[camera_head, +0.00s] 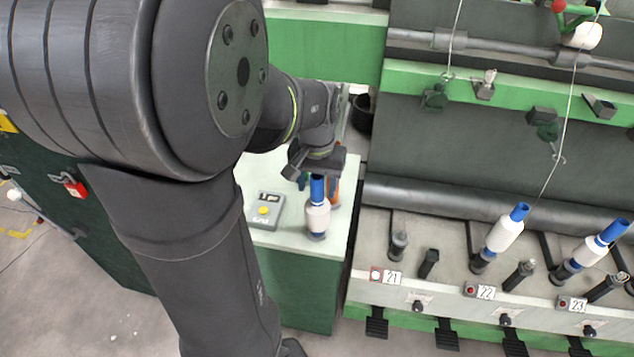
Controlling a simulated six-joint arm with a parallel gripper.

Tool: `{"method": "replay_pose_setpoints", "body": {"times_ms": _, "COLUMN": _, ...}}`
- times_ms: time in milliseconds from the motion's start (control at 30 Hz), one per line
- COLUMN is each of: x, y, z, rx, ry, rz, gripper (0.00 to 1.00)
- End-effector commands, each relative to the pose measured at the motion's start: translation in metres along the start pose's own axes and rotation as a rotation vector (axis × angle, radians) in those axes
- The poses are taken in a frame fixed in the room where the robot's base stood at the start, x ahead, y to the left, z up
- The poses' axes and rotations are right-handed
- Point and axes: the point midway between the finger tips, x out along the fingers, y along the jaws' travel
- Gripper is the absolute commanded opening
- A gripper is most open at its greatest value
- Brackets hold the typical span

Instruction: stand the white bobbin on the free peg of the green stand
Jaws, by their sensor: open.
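A white bobbin (317,217) on a blue tube stands upright on the pale top of the green stand (285,240), near its right side. My gripper (317,172) is open directly above it, at the upper end of the blue tube. I cannot tell whether the fingers touch the tube. The bobbin's foot rests on or around a small grey base; any peg inside it is hidden. An orange piece (335,190) and a bit of blue show just behind the bobbin, partly hidden by my gripper. I cannot make out a free peg on the stand.
A grey control box (265,210) with a yellow button lies left of the bobbin. The spinning frame to the right holds white bobbins on blue tubes at 22 (503,236) and 23 (594,250). The spindle at 21 (398,245) is bare. My arm covers the left.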

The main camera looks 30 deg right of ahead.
Motion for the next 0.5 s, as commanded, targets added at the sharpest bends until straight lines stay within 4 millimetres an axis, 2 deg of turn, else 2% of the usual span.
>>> {"method": "replay_pose_setpoints", "body": {"times_ms": 133, "x": -0.004, "y": 0.000, "z": 0.000, "rx": 0.000, "ry": 0.001, "rz": 0.000, "gripper": 0.53}}
{"method": "replay_pose_setpoints", "body": {"times_ms": 267, "x": -0.020, "y": 0.000, "z": -0.001, "rx": 0.000, "ry": 0.003, "rz": 0.000, "gripper": 0.53}}
{"method": "replay_pose_setpoints", "body": {"times_ms": 500, "x": -0.077, "y": 0.000, "z": -0.001, "rx": 0.000, "ry": 0.006, "rz": 0.000, "gripper": 0.53}}
